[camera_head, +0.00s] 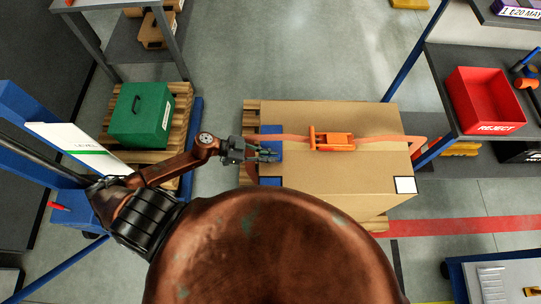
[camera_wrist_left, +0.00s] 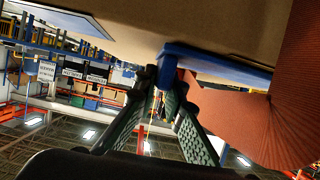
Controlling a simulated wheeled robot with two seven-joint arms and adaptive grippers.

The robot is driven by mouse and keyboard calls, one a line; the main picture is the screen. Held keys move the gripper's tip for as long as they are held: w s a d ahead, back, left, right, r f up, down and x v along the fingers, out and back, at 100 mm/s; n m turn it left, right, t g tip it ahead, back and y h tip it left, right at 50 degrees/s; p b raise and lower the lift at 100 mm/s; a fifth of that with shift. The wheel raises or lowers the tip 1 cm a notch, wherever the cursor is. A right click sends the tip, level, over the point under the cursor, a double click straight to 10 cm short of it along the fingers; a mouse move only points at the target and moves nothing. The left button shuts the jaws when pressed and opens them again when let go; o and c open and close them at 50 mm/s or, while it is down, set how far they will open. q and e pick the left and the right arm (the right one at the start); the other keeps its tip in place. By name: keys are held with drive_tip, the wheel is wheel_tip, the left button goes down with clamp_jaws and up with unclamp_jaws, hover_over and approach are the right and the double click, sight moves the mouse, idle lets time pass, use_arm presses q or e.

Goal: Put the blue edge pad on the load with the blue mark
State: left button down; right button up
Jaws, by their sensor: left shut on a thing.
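The load is a large cardboard box (camera_head: 350,175) on a wooden pallet, with an orange strap (camera_head: 375,140) across its top. The blue edge pad (camera_head: 270,130) lies at the box's left top edge, at the strap; whether it is fully seated is unclear. A small blue patch (camera_head: 270,181), perhaps the blue mark, shows nearer me on the same edge. My left gripper (camera_head: 268,154) is shut on the pad. In the left wrist view the fingers (camera_wrist_left: 168,88) meet at the blue pad (camera_wrist_left: 215,62), against the box, beside the orange strap (camera_wrist_left: 245,120). My right gripper is not in view.
An orange ratchet buckle (camera_head: 332,141) sits on the strap. A green case (camera_head: 140,114) stands on a pallet at left. A red reject bin (camera_head: 485,100) is on the right shelf. Grey floor (camera_head: 260,50) is clear behind the box.

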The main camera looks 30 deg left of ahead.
use_arm(q)
drive_tip(key=shift+f, duration=0.1)
drive_tip(key=c, duration=2)
unclamp_jaws()
drive_tip(key=shift+a+r, duration=0.1)
drive_tip(key=shift+r, duration=0.1)
drive_tip(key=v, duration=1.1)
drive_tip(key=shift+s+a+r, duration=0.15)
drive_tip(key=shift+a+r, duration=0.1)
drive_tip(key=shift+a, duration=0.05)
